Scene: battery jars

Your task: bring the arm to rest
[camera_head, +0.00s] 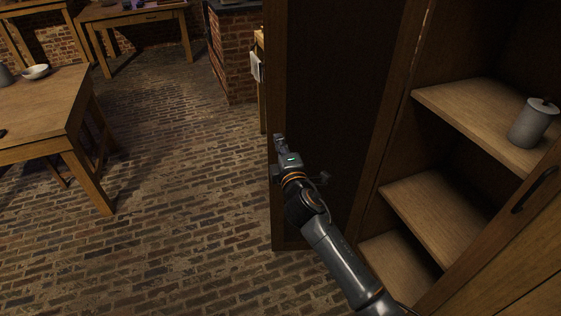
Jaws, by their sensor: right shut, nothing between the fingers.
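My right arm comes in from the lower right. My right gripper (280,146) is shut and empty, beside the edge of the open dark brown cabinet door (335,90). I cannot tell whether it touches the door. My left gripper is not in view.
The cabinet's wooden shelves (455,215) are at the right, with a grey lidded jar (533,123) on the upper one. A wooden table (45,105) with a white bowl (36,72) stands at the left. The brick floor (165,200) between is clear.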

